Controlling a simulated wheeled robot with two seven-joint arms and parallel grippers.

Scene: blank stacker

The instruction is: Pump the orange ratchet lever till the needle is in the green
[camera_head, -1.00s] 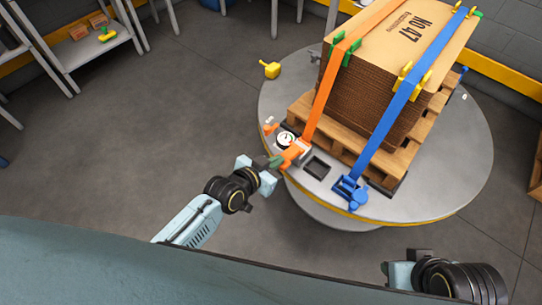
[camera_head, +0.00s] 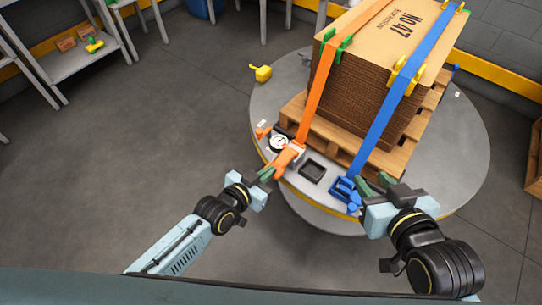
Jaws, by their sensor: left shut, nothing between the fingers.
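The orange ratchet lever (camera_head: 285,162) sits at the near left edge of the round grey table, at the foot of the orange strap (camera_head: 318,85). A round white gauge (camera_head: 279,143) is beside it; its needle is too small to read. My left gripper (camera_head: 266,174) is shut and empty, with its fingertips close to the lever's near end; I cannot tell whether they touch. My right gripper (camera_head: 372,186) is beside the blue ratchet (camera_head: 345,190) at the foot of the blue strap (camera_head: 385,110); its fingers look apart.
A stack of cardboard sheets (camera_head: 355,98) stands on a wooden pallet (camera_head: 294,108) on the round table (camera_head: 462,160). A dark square tray (camera_head: 312,171) lies between the two ratchets. A yellow object (camera_head: 261,73) is at the table's far left edge. Shelving (camera_head: 75,62) stands at the left.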

